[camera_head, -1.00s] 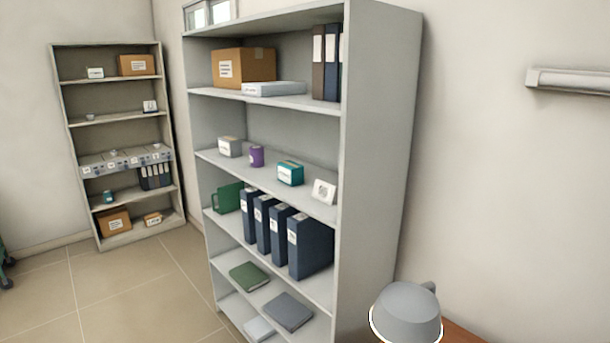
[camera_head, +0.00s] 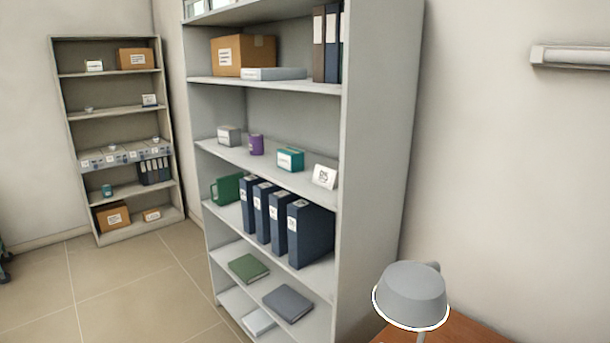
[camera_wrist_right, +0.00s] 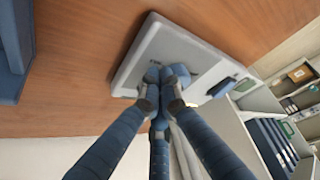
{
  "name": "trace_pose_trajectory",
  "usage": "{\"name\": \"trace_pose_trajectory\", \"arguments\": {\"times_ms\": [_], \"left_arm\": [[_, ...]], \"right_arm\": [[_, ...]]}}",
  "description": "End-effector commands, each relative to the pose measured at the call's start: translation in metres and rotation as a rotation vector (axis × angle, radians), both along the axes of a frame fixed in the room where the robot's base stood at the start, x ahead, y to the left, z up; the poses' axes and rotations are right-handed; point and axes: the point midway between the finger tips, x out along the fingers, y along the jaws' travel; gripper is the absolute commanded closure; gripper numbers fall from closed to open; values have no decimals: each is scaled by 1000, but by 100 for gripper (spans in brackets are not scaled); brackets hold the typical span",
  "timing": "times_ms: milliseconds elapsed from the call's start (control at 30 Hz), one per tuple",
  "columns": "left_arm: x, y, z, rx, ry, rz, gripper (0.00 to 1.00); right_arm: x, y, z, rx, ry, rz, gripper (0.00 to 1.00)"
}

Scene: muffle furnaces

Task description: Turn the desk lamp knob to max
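The desk lamp's grey round head (camera_head: 411,294), with a bright rim, shows at the bottom right of the head view, above a wooden desk (camera_head: 470,329). In the right wrist view a light grey slab (camera_wrist_right: 190,50), which looks like the lamp's base, lies on the wooden desk top (camera_wrist_right: 85,65). It carries small dark print and a dark blue part (camera_wrist_right: 221,87). My right gripper (camera_wrist_right: 161,76) is at the slab, its blue fingers drawn together at the tips. No knob can be made out; the fingertips cover part of the slab. My left gripper is in neither view.
A tall grey shelf (camera_head: 375,150) with binders and boxes stands left of the desk. Another shelf (camera_head: 115,120) is at the far left. A blue object (camera_wrist_right: 12,50) stands at the left of the wrist view. Open floor (camera_head: 130,285) lies between.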

Motion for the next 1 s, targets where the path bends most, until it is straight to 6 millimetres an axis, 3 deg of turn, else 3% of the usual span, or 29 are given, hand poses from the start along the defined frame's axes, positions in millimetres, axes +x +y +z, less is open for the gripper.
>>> {"name": "trace_pose_trajectory", "arguments": {"times_ms": [1000], "left_arm": [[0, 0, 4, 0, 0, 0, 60]], "right_arm": [[7, 7, 1, 3, -2, 1, 100]]}}
